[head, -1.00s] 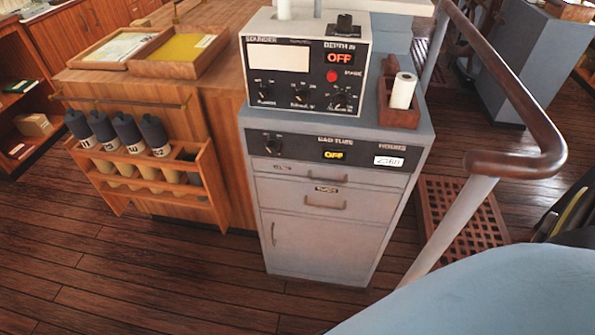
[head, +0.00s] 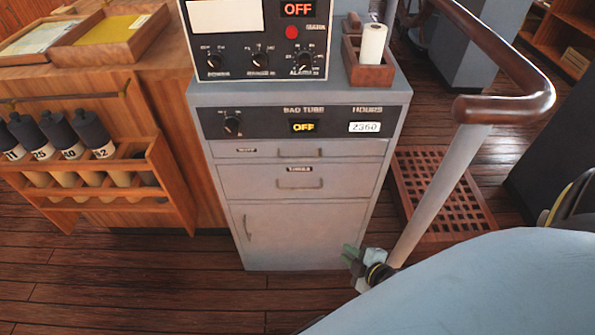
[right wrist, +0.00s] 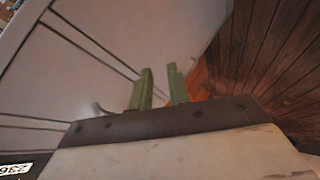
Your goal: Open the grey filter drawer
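The grey cabinet (head: 300,222) stands ahead with a thin upper drawer (head: 270,152), a taller drawer (head: 250,185) below it and a door at the bottom. Both drawers look shut. Each has a small label and a bar handle; the upper label is too blurred to read. My right gripper (head: 350,254) is low, by the cabinet's lower right corner, below and right of the drawer handles. Its green fingers (right wrist: 160,88) are apart with nothing between them in the right wrist view, where the grey cabinet front (right wrist: 85,60) lies beyond. My left gripper is out of view.
A wooden handrail (head: 505,105) on a grey post (head: 437,195) stands right of the cabinet, close to my right gripper. A wooden rack (head: 165,180) with several dark-capped tubes stands at left. A wooden grating (head: 440,190) lies behind the post. The floor before the cabinet is clear.

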